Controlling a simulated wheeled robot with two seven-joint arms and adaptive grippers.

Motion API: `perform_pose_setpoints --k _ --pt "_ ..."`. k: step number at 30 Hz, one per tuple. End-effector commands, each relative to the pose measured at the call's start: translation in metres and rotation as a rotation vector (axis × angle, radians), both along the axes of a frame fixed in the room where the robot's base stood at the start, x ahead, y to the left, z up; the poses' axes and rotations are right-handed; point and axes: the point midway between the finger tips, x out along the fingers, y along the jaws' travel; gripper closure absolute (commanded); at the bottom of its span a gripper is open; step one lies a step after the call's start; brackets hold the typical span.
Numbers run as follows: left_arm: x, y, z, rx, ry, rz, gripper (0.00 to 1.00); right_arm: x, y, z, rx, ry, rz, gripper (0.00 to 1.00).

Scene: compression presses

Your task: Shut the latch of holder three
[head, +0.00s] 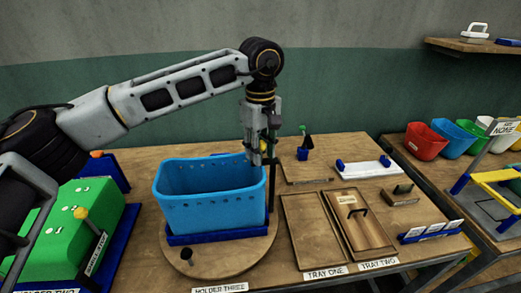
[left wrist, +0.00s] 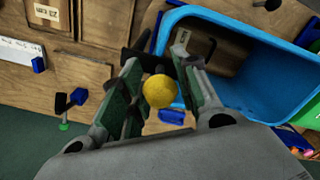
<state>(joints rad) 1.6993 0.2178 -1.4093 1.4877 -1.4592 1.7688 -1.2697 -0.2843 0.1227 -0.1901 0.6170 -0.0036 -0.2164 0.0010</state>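Holder three, named by its label (head: 220,289), has a blue base (head: 222,234) on a round wooden board, with a blue perforated basket (head: 205,205) in it. A dark lever with a yellow knob stands at the basket's right rear, largely hidden by my left gripper (head: 257,158) in the head view. In the left wrist view the yellow knob (left wrist: 159,91) shows between the two fingers of my left gripper (left wrist: 160,88). The fingers are apart, with a gap visible beside the knob; whether either touches it is unclear. My right gripper is not in view.
A green holder (head: 75,225) with its own yellow-knobbed lever stands at the left. Tray one (head: 312,235) and tray two (head: 358,228) lie to the right. A small blue stand (head: 303,154) with a green-tipped piece is behind them. Coloured bins stand further right.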

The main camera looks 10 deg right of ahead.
Motion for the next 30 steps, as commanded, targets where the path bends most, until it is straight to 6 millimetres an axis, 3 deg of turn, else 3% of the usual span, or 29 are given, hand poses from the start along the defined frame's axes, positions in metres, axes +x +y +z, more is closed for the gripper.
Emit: perform_pose_setpoints --k 8,21,30 --pt "0.0 -0.001 0.022 -0.002 -0.002 -0.001 0.69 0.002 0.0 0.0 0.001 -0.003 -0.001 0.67" --pt "0.0 -0.001 0.086 -0.002 -0.002 -0.001 0.69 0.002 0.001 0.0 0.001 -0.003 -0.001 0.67" --pt "0.0 -0.001 0.115 -0.001 -0.002 0.0 0.69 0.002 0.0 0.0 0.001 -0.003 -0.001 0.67"
